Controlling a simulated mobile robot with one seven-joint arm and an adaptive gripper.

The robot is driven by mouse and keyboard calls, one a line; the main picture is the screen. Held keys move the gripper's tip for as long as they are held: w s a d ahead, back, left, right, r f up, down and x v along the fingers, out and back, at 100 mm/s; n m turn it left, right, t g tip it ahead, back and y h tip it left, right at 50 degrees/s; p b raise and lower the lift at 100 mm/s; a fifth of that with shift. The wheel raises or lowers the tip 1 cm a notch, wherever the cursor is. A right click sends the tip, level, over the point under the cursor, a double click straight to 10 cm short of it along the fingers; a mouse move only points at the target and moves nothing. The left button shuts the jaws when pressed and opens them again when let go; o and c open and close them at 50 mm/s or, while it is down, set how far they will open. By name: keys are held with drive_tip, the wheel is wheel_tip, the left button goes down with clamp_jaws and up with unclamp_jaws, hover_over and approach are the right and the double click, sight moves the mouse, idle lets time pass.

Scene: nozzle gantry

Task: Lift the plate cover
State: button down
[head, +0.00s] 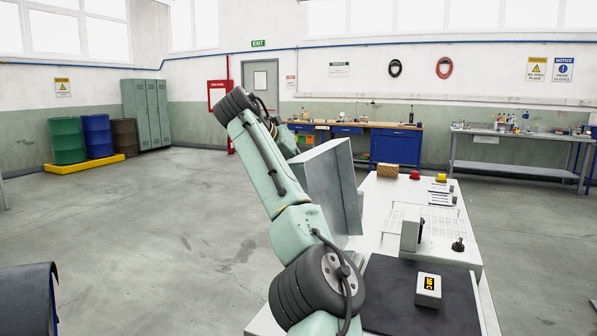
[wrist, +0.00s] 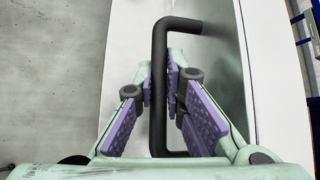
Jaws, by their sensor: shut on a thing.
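The plate cover (head: 333,183) is a grey sheet-metal box in the head view, at the left edge of the white table. It looks tilted, and my arm partly hides it. In the wrist view its grey metal face (wrist: 222,75) fills the upper middle, with a black bar handle (wrist: 159,130) on it. My gripper (wrist: 160,86) has its purple pads closed on both sides of the handle bar. In the head view my gripper is hidden. I cannot tell whether the cover touches the table.
Workbenches stand along the back wall. The floor at left is open.

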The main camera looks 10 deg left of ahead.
idle(0.3)
drive_tip(key=c, duration=1.9)
unclamp_jaws()
drive_tip(key=v, duration=1.2)
